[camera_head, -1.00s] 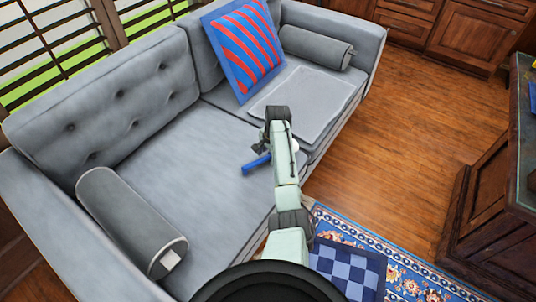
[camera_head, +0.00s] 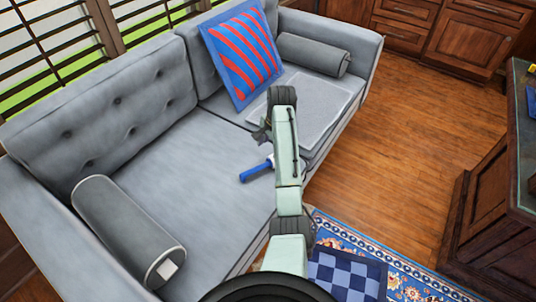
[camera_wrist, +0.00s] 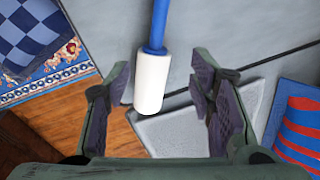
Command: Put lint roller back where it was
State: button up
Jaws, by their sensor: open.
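The lint roller lies on the grey sofa seat (camera_head: 175,185). Its blue handle (camera_head: 255,171) shows left of my arm in the head view, and the arm hides most of its white roll. In the wrist view the blue handle (camera_wrist: 157,22) runs in from the top edge and the white roll (camera_wrist: 150,80) points down between my fingers. My gripper (camera_wrist: 160,88) is open, with one finger on each side of the roll in the picture. I see no finger touching it, and how far below the fingers it lies is unclear.
A flat light-grey pad (camera_head: 318,105) lies on the far seat, near a red-and-blue striped pillow (camera_head: 241,50). A checkered blue cushion (camera_head: 345,272) is by the rug. Wooden floor (camera_head: 400,150) is open at right.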

jog(key=shift+s+r, duration=0.1)
jog(key=shift+r, duration=0.6)
